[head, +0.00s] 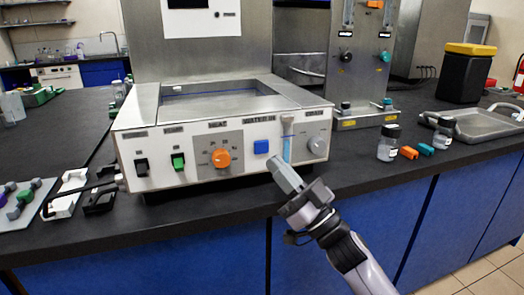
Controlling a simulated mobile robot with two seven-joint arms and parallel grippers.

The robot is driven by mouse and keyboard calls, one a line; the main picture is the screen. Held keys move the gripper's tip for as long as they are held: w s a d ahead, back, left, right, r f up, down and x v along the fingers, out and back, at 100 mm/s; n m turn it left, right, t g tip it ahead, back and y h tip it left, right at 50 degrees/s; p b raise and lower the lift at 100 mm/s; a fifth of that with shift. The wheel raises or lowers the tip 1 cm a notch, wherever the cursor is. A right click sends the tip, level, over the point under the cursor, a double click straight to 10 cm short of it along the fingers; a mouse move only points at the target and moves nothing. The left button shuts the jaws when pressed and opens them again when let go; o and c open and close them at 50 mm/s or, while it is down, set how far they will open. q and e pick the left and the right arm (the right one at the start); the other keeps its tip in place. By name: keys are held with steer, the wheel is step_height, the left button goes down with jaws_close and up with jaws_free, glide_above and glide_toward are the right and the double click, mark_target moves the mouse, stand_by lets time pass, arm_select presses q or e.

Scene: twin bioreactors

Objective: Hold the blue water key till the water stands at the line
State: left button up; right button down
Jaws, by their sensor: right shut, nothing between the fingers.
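The white-fronted water bath unit (200,175) stands on the dark bench with an open basin on top. My left gripper is out of view.
The panel also carries a black switch (141,167), a green switch (178,162), an orange knob (221,158) and a grey knob (318,145).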

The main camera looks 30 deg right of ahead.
mark_target(262, 147)
steer(key=shift+w+d, duration=0.25)
steer(key=shift+w, duration=0.8)
steer(key=shift+w+d, duration=0.25)
steer(key=shift+w, duration=0.75)
stand_by(0.5)
steer(key=shift+w+d, duration=0.1)
steer(key=shift+w, duration=0.3)
steer(key=shift+w+d, duration=0.15)
steer(key=shift+w, duration=0.25)
stand_by(4.7)
